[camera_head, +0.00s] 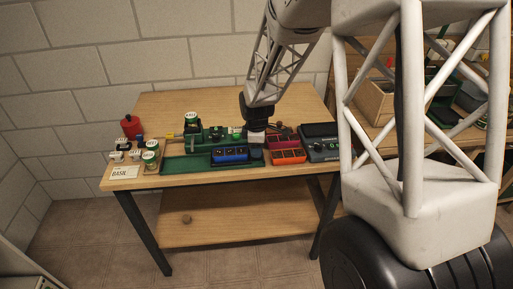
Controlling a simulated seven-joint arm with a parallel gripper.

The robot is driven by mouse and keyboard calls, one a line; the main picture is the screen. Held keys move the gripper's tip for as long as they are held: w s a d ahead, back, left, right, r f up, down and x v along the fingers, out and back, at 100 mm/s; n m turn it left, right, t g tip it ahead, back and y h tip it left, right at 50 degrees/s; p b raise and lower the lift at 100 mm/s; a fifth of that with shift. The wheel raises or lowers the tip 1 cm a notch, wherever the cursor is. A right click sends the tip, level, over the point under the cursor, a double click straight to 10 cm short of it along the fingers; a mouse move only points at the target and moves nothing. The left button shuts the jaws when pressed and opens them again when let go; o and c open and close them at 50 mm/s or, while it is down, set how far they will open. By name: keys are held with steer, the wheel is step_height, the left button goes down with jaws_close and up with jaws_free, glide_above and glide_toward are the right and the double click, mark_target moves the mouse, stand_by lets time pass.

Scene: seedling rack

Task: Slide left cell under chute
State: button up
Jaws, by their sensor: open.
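A blue cell tray (230,155) with a row of dark cells sits on a long green base (184,168) on the wooden bench. Behind it stands a green dispenser (207,140) with a labelled can (190,120) on top at its left. The chute mouth is too small to make out. My gripper (256,147) points down at the right end of the blue tray. It is open, and I see nothing held in it. I cannot tell whether it touches the tray. It hides part of the area behind the tray's right end.
An orange tray (288,156) and a dark red tray (284,140) lie right of my gripper, beside a dark device (320,142). Labelled cans (151,156), a BASIL card (124,172) and a red bottle (131,127) stand at left. The bench's back left is clear.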

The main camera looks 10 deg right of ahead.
mark_target(231, 151)
steer(key=shift+f, duration=0.2)
steer(key=shift+c, duration=0.4)
jaws_close()
steer(key=shift+a, duration=4.5)
steer(key=shift+o, duration=0.4)
jaws_free()
steer(key=shift+r, duration=0.1)
steer(key=shift+s+r, duration=0.2)
steer(key=shift+r, duration=3.65)
